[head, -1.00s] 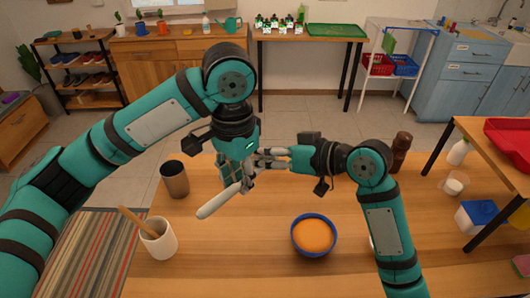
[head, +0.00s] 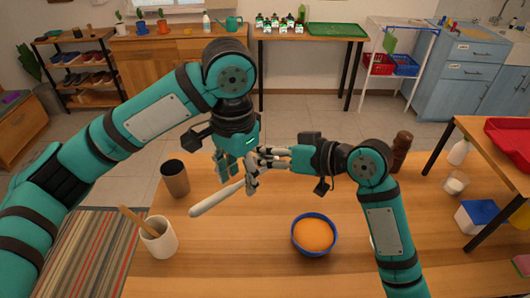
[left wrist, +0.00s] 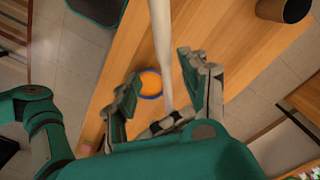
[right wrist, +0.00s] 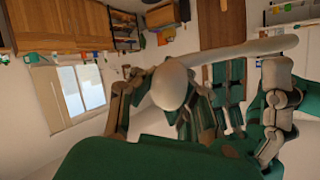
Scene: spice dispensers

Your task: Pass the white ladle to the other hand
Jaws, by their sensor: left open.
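The white ladle (head: 215,200) hangs in the air above the wooden table, slanting down to the left. It also shows in the left wrist view (left wrist: 160,50) and in the right wrist view (right wrist: 230,57). My right gripper (head: 256,165) is shut on its upper right part; the exact contact is partly hidden by fingers. My left gripper (head: 232,170) is open, right beside the right gripper. In the left wrist view the ladle runs between its spread fingers (left wrist: 165,95), apparently without both touching it.
On the table (head: 230,260) stand a blue bowl of orange contents (head: 314,235), a white cup with a wooden utensil (head: 158,240), a brown cup (head: 174,178) and a brown mill (head: 401,151). The table's front middle is clear.

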